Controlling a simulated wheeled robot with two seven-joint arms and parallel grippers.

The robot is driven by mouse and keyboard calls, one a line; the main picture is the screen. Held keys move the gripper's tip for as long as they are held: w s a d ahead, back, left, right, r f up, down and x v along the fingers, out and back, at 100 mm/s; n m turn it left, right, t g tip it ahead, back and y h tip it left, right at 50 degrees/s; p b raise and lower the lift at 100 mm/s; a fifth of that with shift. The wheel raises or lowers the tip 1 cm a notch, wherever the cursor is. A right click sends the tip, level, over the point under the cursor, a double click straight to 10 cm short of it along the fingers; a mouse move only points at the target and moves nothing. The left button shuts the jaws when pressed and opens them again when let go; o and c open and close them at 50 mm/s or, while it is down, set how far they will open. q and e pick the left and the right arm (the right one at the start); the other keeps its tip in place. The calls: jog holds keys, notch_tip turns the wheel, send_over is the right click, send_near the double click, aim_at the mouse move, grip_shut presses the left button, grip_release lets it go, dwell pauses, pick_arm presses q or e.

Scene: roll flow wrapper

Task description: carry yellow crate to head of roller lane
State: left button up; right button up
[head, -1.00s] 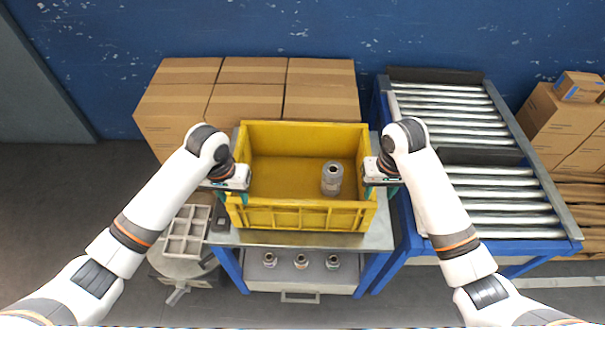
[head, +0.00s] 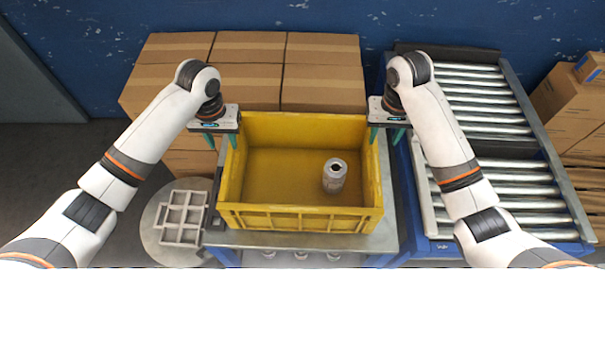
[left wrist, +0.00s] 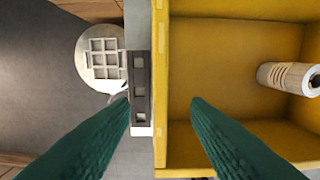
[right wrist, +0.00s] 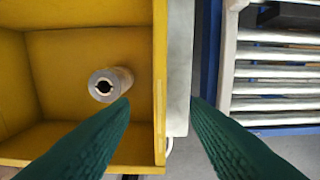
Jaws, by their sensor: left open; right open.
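The yellow crate (head: 300,218) stands on a metal-topped blue cart (head: 388,215) in the middle of the head view. One grey cylindrical part (head: 334,177) stands inside it, toward the right; it also shows in the right wrist view (right wrist: 110,84). My left gripper (head: 226,142) is open above the crate's left wall, one finger on each side of it in the left wrist view. My right gripper (head: 386,135) is open above the right wall, fingers on either side of it in the right wrist view. The roller lane (head: 490,135) lies to the right of the cart.
Cardboard boxes (head: 320,85) are stacked behind the cart against the blue wall. A grey divided tray (head: 181,218) sits on a round stand at the left. Several small parts (head: 300,255) lie on the cart's lower shelf. More boxes (head: 570,115) stand beyond the lane.

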aim_at(232, 164)
pick_arm(q)
notch_tip(232, 164, down, 12)
pick_arm(e)
notch_tip(232, 164, down, 12)
pick_arm(q)
grip_shut()
pick_arm(e)
grip_shut()
pick_arm(q)
jog(key=shift+w+r, duration=0.1)
pick_arm(e)
jog(key=shift+w+r, duration=0.1)
